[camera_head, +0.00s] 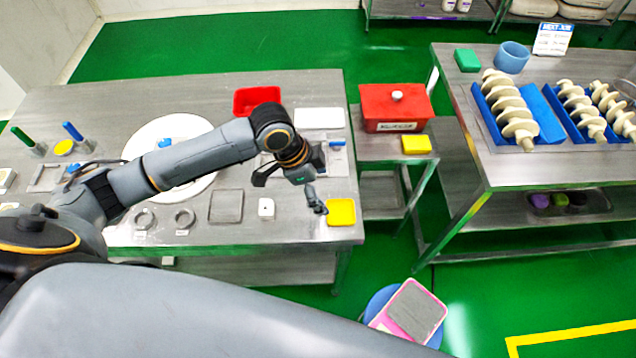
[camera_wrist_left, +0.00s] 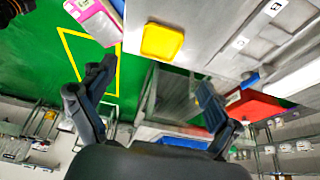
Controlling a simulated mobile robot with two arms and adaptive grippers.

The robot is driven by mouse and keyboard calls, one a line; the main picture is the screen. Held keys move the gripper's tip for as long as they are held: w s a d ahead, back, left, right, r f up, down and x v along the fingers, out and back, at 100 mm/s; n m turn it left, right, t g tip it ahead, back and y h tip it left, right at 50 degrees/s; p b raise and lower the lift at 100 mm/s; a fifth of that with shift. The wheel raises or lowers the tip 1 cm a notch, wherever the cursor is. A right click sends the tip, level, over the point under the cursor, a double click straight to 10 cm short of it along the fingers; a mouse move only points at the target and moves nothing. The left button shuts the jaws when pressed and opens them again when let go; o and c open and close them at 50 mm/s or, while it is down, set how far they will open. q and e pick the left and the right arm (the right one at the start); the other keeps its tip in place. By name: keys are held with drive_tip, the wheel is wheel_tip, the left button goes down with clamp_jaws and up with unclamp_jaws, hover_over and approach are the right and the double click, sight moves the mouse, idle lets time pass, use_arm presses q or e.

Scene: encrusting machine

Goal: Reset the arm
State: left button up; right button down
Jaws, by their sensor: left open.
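My left arm (camera_head: 190,158) reaches in from the left over the steel table (camera_head: 320,234). My left gripper (camera_head: 318,207) hangs above the table's right front part, just left of a yellow tray (camera_head: 342,212). It looks empty. In the left wrist view the gripper's two fingers (camera_wrist_left: 152,90) stand wide apart with nothing between them. The yellow tray also shows in that view (camera_wrist_left: 162,42), beyond the fingers. My right gripper is in neither view.
A white round board (camera_head: 140,148) and a red bin (camera_head: 254,96) are on the table. A small stand with a red lidded box (camera_head: 396,106) is to the right. Another steel table (camera_head: 500,172) carries blue trays of augers.

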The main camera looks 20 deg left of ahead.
use_arm(q)
drive_tip(key=shift+v, duration=1)
